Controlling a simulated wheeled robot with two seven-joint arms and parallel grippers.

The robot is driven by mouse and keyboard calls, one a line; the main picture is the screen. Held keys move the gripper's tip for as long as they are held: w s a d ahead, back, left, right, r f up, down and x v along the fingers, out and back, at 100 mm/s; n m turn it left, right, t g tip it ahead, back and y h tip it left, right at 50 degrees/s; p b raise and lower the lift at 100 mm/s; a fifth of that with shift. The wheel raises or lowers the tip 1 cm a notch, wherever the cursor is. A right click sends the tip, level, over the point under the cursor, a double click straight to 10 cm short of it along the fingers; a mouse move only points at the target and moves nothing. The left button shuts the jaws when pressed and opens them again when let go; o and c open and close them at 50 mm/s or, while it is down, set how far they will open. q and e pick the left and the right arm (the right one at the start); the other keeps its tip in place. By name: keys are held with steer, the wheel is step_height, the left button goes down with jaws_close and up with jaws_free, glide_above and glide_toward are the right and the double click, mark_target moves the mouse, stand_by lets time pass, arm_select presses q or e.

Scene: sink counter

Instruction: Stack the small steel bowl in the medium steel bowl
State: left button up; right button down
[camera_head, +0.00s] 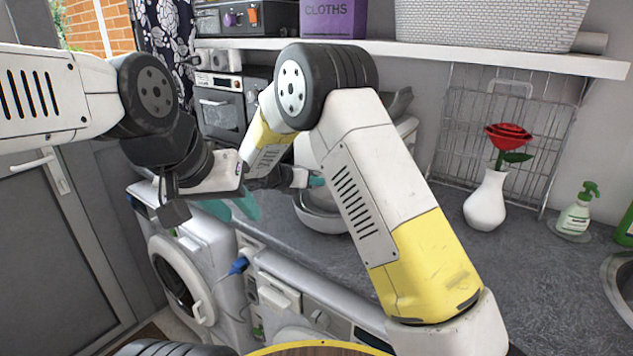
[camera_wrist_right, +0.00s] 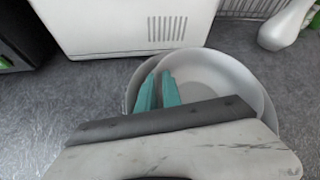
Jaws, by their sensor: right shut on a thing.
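My right gripper (camera_wrist_right: 158,91) has teal fingers closed on the left part of the rim of the small steel bowl (camera_wrist_right: 222,78). The medium steel bowl (camera_wrist_right: 131,88) shows as a rim to the left of and beneath it. The small bowl overlaps the medium one; whether it rests in it or hangs just above, I cannot tell. In the head view, the medium bowl (camera_head: 318,222) is partly hidden by my right arm, and the right gripper (camera_head: 316,182) shows only a bit of teal. My left gripper (camera_head: 232,206) has its teal fingers apart, empty, left of the bowls at the counter's edge.
A white appliance with vents (camera_wrist_right: 125,25) stands close behind the bowls. On the right of the counter are a white vase with a red rose (camera_head: 486,203), a wire rack (camera_head: 455,135) and a spray bottle (camera_head: 575,215). A shelf (camera_head: 480,55) runs above. Washing machines (camera_head: 190,275) stand below.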

steer(key=shift+f, duration=0.3)
steer(key=shift+f, duration=0.55)
steer(key=c, duration=1.8)
jaws_free()
